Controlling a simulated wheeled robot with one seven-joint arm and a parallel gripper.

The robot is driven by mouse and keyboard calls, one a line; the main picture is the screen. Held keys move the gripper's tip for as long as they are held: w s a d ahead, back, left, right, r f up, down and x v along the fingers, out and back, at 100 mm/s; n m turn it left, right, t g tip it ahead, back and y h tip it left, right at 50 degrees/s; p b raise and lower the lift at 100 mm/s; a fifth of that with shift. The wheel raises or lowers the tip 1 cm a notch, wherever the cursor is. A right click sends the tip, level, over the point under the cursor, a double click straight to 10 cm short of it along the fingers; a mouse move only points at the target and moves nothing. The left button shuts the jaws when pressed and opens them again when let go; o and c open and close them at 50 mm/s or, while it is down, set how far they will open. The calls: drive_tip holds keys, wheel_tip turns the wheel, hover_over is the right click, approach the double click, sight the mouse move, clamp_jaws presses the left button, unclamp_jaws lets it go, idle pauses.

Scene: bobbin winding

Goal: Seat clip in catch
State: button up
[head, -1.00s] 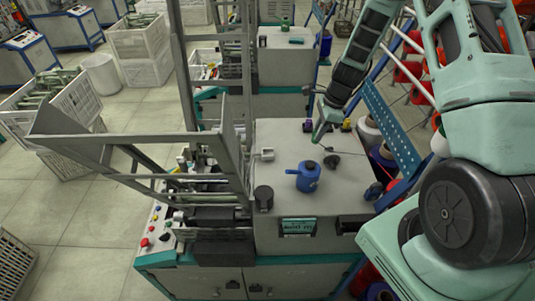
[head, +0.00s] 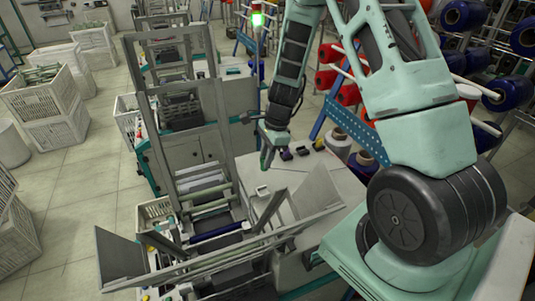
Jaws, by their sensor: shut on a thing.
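My gripper (head: 266,163) points down over the back of the nearest machine's light grey top. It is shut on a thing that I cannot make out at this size. I cannot pick out the clip or the catch with certainty. The nearest machine (head: 325,198) carries a tall grey frame (head: 222,110) that leans at its left, and a wide grey trough (head: 120,262) at the front. A small light bracket (head: 262,191) stands on the machine beside the frame. The trough's upright flap hides part of the machine top.
Small dark items (head: 302,151) lie on the machine top right of my gripper. A blue perforated rail (head: 358,134) and thread cones (head: 362,160) stand to the right. White crates (head: 42,103) stand on the floor at left. The left aisle has free floor (head: 92,180).

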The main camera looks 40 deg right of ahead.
drive_tip(key=shift+w+a, duration=0.1)
drive_tip(key=shift+a, duration=0.2)
drive_tip(key=b+x, duration=0.3)
drive_tip(key=d+b+x, duration=0.1)
drive_tip(key=b+x, duration=0.2)
drive_tip(key=shift+s+d+f, duration=0.15)
drive_tip(key=shift+s+f, duration=0.1)
drive_tip(key=shift+f, duration=0.15)
drive_tip(key=shift+f, duration=0.25)
drive_tip(key=shift+d+b+x, duration=0.2)
drive_tip(key=shift+b+x, duration=0.6)
drive_tip(key=shift+x, duration=0.05)
drive_tip(key=shift+d+b+x, duration=0.2)
drive_tip(key=shift+b+x, duration=0.6)
drive_tip(key=shift+x, duration=0.1)
drive_tip(key=shift+s, duration=0.15)
drive_tip(key=o, duration=1)
